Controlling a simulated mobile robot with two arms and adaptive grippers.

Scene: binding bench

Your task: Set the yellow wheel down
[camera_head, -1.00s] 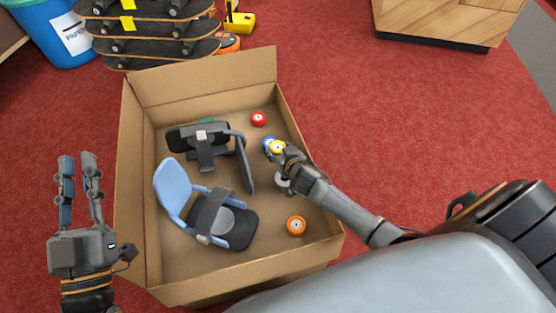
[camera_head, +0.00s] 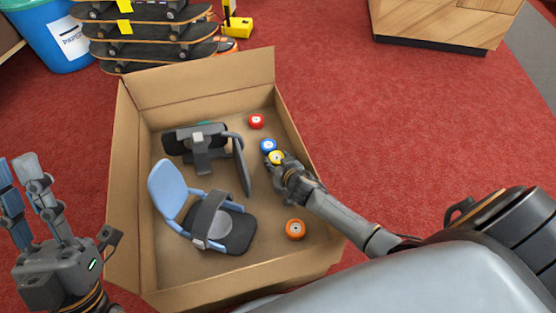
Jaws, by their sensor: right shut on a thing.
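The yellow wheel (camera_head: 276,157) is at the tip of my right gripper (camera_head: 278,163), inside the open cardboard box (camera_head: 300,160). The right gripper is shut on it and partly hides it. A blue wheel (camera_head: 268,145) lies just beyond the yellow one, close to it; I cannot tell whether they touch. I cannot tell whether the yellow wheel rests on the box floor. My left gripper (camera_head: 22,172) is open and empty, outside the box at the left edge of the picture.
In the box are a red wheel (camera_head: 256,121), an orange wheel (camera_head: 295,229), a blue-and-black binding (camera_head: 215,225) and a dark grey binding (camera_head: 201,145). Stacked skateboards (camera_head: 150,47) and a blue paper bin (camera_head: 55,40) stand behind. Red carpet is clear at the right.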

